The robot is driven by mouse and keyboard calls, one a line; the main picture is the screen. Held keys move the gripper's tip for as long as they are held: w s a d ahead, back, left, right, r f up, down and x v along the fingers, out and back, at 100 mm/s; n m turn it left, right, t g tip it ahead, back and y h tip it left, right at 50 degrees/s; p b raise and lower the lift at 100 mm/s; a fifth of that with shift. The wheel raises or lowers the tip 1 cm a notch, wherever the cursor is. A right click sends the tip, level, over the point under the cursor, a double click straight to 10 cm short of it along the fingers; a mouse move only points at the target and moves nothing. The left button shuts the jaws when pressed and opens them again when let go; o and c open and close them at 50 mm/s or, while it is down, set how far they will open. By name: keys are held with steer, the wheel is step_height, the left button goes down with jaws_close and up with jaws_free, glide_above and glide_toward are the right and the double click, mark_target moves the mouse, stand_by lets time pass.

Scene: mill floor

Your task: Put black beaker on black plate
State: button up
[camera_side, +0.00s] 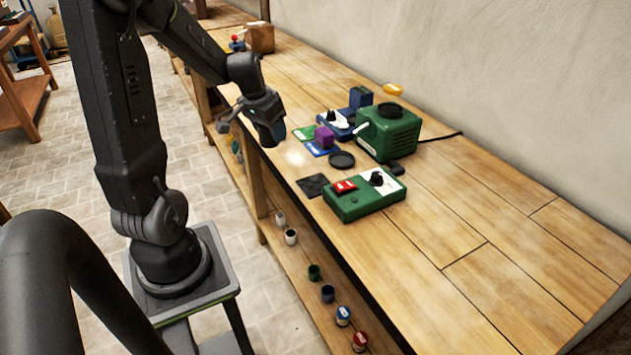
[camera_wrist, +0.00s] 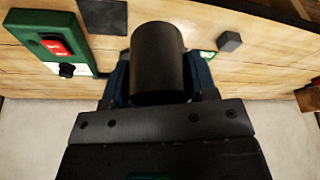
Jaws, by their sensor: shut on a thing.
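The black beaker (camera_wrist: 158,62) is a dark cylinder between the blue-edged fingers of my gripper in the wrist view. My gripper (camera_side: 271,132) is shut on it and held above the near edge of the bench in the side view. There the beaker is hard to tell from the dark gripper. A flat black square plate (camera_side: 313,185) lies on the bench near its front edge, to the right of and below my gripper. It also shows at the top of the wrist view (camera_wrist: 102,16). A round black disc (camera_side: 341,159) lies just behind it.
A green box with a red switch (camera_side: 364,194) stands right of the square plate. A purple cube (camera_side: 324,137) sits on a blue tile, near a green machine (camera_side: 388,134). The bench's right part is clear.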

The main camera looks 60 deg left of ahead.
steer(key=w+d+f, duration=0.2)
steer(key=w, duration=0.1)
steer(key=w+d+f, duration=0.4)
steer(key=w+d, duration=0.1)
steer(key=shift+w+f, duration=0.3)
steer(key=shift+f, duration=0.1)
steer(key=shift+w+d+f, duration=0.1)
steer(key=shift+d+f, duration=0.05)
steer(key=shift+f, duration=1.95)
steer(key=o, duration=0.7)
steer(key=shift+f, duration=0.15)
